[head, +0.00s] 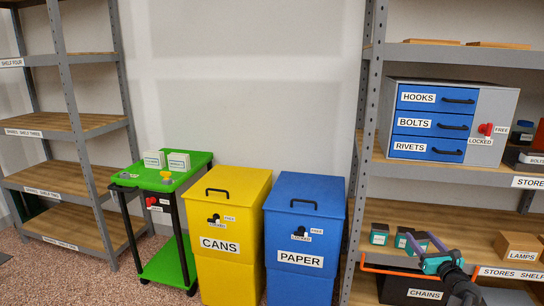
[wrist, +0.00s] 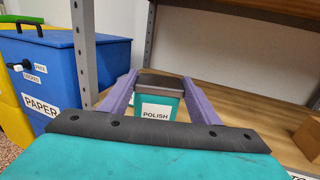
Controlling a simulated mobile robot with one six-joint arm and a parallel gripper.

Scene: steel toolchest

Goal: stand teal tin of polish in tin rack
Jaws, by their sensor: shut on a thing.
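The teal tin of polish (wrist: 158,106), with a dark lid and a white POLISH label, is between the purple fingers of my gripper (wrist: 160,100) in the wrist view. My gripper is shut on it, and the tin looks upright. In the head view my gripper (head: 425,243) is at the lower right, by the front of the stores shelf. Two similar dark-and-teal tins, one on the left (head: 379,234) and one nearer my gripper (head: 401,237), stand on that shelf. I cannot make out a tin rack for certain.
A LAMPS box (head: 519,246) stands right of my gripper. A dark CHAINS bin (head: 410,289) is below, near an orange edge (head: 400,271). A shelf post (wrist: 85,50) and the blue PAPER bin (wrist: 50,70) are on the left. Bare shelf lies beyond the tin.

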